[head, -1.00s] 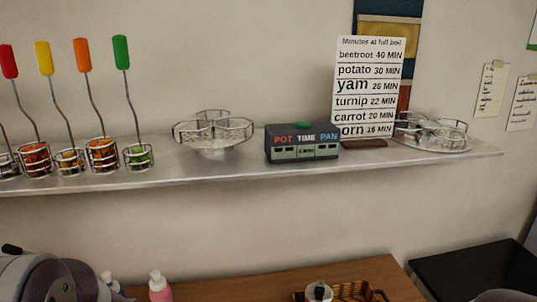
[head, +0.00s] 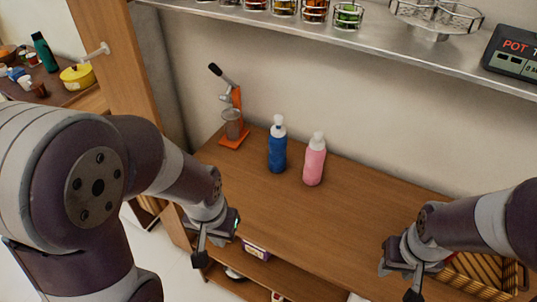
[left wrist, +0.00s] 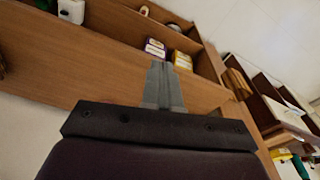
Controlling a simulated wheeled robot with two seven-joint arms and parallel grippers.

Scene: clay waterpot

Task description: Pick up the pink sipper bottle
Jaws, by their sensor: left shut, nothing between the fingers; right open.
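The pink sipper bottle (head: 314,164) stands upright on the wooden counter in the head view, just right of a blue bottle (head: 277,150). My left gripper (head: 212,244) is at the counter's front edge, left of and nearer than the pink bottle, and apart from it. My right gripper (head: 408,276) is open and empty over the right part of the counter, right of and nearer than the pink bottle.
An orange juicer (head: 234,122) stands left of the bottles. A wicker basket (head: 484,272) lies near my right arm. A metal shelf (head: 370,42) with spice baskets hangs above. Shelves below the counter hold small boxes (head: 257,250). The counter's middle (head: 320,225) is clear.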

